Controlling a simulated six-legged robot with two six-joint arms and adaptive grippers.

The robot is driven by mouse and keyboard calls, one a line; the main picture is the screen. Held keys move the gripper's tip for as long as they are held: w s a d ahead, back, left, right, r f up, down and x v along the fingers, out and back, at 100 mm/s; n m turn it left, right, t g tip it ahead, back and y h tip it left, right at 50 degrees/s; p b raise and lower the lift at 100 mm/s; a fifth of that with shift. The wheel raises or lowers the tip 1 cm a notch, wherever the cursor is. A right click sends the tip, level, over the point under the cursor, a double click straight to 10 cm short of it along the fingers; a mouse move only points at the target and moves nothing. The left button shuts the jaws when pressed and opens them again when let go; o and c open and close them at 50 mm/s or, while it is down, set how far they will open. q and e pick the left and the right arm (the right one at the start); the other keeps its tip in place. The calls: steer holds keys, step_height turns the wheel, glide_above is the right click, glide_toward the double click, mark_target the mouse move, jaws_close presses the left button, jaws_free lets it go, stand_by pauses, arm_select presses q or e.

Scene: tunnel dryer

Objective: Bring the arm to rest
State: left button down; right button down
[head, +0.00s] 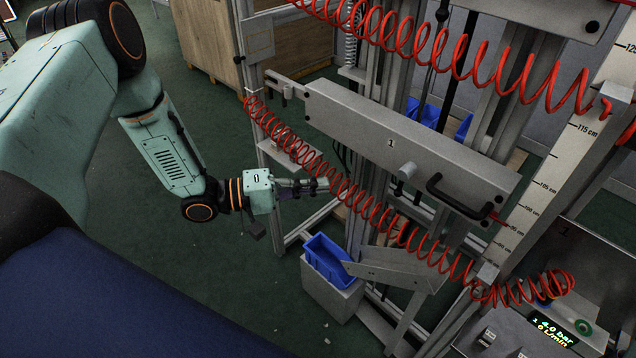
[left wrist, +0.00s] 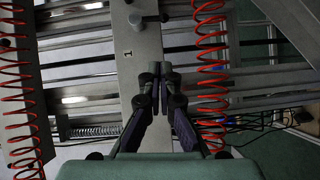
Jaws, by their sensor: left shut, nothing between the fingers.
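My left arm comes in from the left in the head view, pale green with dark joints. My left gripper (head: 322,186) points right, toward the metal frame, with its tips close to a red coiled hose (head: 375,210); I cannot tell whether they touch. In the left wrist view the fingers of the left gripper (left wrist: 160,70) meet at the tips and hold nothing. Behind them is a grey metal plate (left wrist: 138,45), with red coils on both sides. My right gripper is not in view.
A grey bar (head: 400,140) marked 1 with a black handle (head: 460,198) spans the frame. A blue bin (head: 328,260) stands below the gripper. A height scale (head: 550,170) and a pressure display (head: 553,325) are at right. A wooden crate (head: 210,40) stands behind. Green floor at left is mostly clear.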

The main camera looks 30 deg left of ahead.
arm_select(q)
steer(key=s+a+f+m+g+y+b, duration=0.1)
steer(key=s+f+m+y, duration=0.25)
steer(key=f+y, duration=0.8)
steer(key=s+f+m+g+y+b, duration=0.1)
steer(key=s+f+g, duration=0.3)
steer(key=s, duration=0.9)
steer(key=s+f+m+g+y+b, duration=0.1)
steer(key=s+f+g+b, duration=0.2)
steer(key=s, duration=1)
step_height(320, 180, down, 4)
steer(key=shift+d+r+g, duration=0.2)
steer(key=shift+r+g, duration=0.05)
steer(key=shift+g, duration=0.85)
steer(key=shift+s+m+y, duration=0.1)
steer(key=shift+m+y, duration=0.15)
